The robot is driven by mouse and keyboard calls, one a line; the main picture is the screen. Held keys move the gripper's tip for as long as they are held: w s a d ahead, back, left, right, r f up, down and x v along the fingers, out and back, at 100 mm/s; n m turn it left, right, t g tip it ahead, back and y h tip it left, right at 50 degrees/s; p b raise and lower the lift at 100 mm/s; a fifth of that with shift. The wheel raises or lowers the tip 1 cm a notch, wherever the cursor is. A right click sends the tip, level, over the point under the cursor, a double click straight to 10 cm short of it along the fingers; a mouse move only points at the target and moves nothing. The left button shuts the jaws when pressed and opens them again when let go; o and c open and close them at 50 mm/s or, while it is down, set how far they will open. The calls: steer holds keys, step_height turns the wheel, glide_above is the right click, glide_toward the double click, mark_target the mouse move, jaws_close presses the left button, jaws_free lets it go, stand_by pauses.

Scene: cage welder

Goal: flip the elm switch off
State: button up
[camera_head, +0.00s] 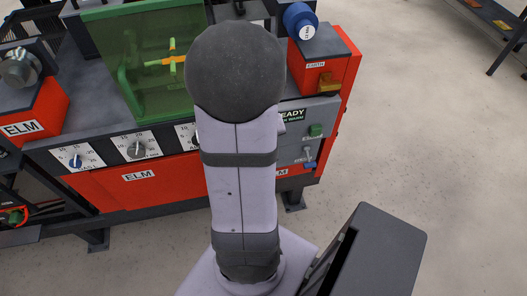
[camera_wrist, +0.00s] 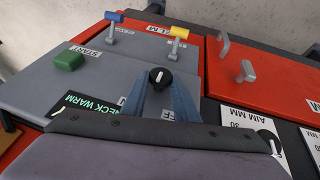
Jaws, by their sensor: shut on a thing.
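In the wrist view, a round black knob switch (camera_wrist: 160,75) with a small white mark stands on the grey panel (camera_wrist: 95,85) of the ELM machine. My gripper (camera_wrist: 161,86) is shut on this knob, with one blue-grey finger on each side. Lettering beside the knob is partly covered by the fingers; what shows ends in "FF". In the head view my own arm hides the gripper and the knob, and only the right part of the grey panel (camera_head: 318,113) shows.
The same panel carries a green START button (camera_wrist: 68,61), a blue-handled lever (camera_wrist: 114,18) and a yellow-handled lever (camera_wrist: 178,33). Grey pegs (camera_wrist: 245,72) stand on the red face to the right. White dial plates (camera_head: 137,149) line the machine front.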

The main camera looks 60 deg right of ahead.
steer(key=shift+w+a+f+n+g+h+b, duration=0.2)
steer(key=shift+g+h+b, duration=0.45)
steer(key=shift+b, duration=2.5)
steer(key=shift+w+f+n+g+h+b, duration=0.25)
steer(key=shift+g+h+b, duration=0.4)
steer(key=shift+b, duration=2.5)
steer(key=g+h+b, duration=0.1)
steer(key=b, duration=0.4)
steer(key=shift+a+n+h, duration=0.15)
steer(key=shift+n+h, duration=0.1)
steer(key=shift+h, duration=0.15)
steer(key=shift+r+g+h+b, duration=0.1)
steer(key=shift+g+h+b, duration=0.25)
steer(key=shift+b, duration=0.35)
steer(key=o, duration=1.1)
steer(key=shift+c, duration=0.2)
steer(key=shift+r, duration=0.1)
steer(key=p+v, duration=0.1)
steer(key=v, duration=0.6)
steer(key=shift+a, duration=0.15)
steer(key=shift+n, duration=0.3)
